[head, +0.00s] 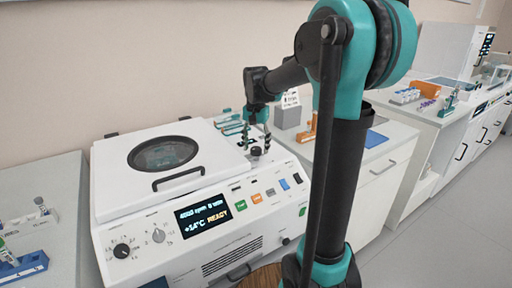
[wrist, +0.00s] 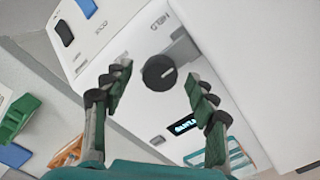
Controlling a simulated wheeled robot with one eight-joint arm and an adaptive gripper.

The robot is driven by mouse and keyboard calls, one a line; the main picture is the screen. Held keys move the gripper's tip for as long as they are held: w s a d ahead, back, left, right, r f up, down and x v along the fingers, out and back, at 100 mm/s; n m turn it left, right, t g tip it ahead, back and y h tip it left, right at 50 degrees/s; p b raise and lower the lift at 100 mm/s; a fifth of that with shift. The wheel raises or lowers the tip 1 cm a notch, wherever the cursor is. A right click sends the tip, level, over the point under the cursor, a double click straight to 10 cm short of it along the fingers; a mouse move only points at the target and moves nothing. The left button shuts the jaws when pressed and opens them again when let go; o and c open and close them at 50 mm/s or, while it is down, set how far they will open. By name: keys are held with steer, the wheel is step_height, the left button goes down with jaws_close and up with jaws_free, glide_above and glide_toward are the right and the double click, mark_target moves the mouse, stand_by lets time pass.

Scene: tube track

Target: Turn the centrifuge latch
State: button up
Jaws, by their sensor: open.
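The centrifuge (head: 215,225) is a white machine with a closed lid (head: 200,165) that has a round dark window and a black handle. Its display reads READY. The latch (head: 257,152) is a dark round knob on the top surface, right of the lid. In the wrist view the latch (wrist: 159,72) lies ahead of the fingers, near the middle. My gripper (head: 256,133) is above the latch in the head view. In the wrist view my gripper (wrist: 165,98) is open, its two fingers spread left and right of the knob's line, with nothing held.
Coloured buttons, switches and knobs (head: 158,236) cover the centrifuge's front panel. An orange rack (wrist: 68,152) and a green rack (wrist: 18,117) are at the wrist view's lower left. A blue rack (head: 22,268) stands on the left bench. My arm hides part of the right bench.

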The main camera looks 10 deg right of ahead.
mark_target(256, 148)
step_height(256, 148, up, 12)
steer(key=shift+f, duration=0.25)
steer(key=shift+c, duration=0.6)
stand_by(1.9)
